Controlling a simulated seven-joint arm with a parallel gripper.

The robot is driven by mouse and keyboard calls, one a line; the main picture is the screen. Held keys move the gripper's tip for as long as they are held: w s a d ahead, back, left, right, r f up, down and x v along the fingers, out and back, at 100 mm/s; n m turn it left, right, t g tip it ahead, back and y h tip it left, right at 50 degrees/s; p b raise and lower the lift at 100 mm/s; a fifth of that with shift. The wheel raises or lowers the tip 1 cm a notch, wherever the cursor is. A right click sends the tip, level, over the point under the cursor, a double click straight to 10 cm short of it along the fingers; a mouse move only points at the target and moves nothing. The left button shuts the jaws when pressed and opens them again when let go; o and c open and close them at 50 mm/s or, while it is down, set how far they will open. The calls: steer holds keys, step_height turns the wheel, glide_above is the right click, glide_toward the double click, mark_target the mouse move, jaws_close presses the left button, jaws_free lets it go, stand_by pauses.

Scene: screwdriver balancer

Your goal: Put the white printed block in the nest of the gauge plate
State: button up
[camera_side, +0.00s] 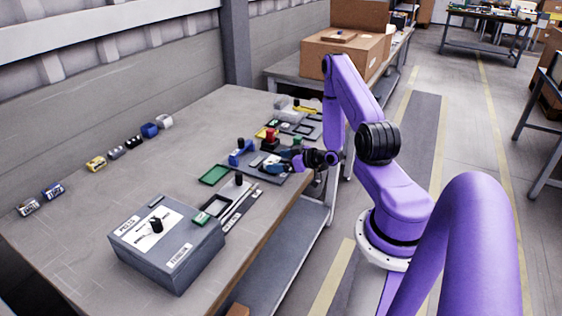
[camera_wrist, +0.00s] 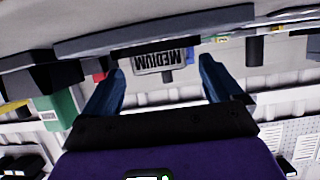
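In the side view, my gripper (camera_side: 300,162) is at the table's right edge, beside a dark plate (camera_side: 268,178) with small parts on it, which may be the gauge plate. In the wrist view my gripper (camera_wrist: 162,64) has two blue fingers spread wide apart. A pale piece printed MEDIUM (camera_wrist: 160,61) shows upside down between the fingertips, with gaps on both sides. I cannot tell whether it is the white printed block or a label. A whitish block (camera_side: 164,121) stands at the far end of a row on the table. The nest cannot be made out.
A grey box (camera_side: 190,262) with a dial stands at the front. A green-lined tray (camera_side: 215,175), a blue bracket (camera_side: 242,152) and a red part (camera_side: 271,137) are close to my gripper. Several small blocks line the left side. The table's middle left is clear.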

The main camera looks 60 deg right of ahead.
steer(key=shift+s, duration=0.1)
steer(key=v, duration=1.1)
steer(key=shift+s+r, duration=0.25)
steer(key=shift+s, duration=0.1)
steer(key=shift+r, duration=2.5)
steer(key=shift+w, duration=0.1)
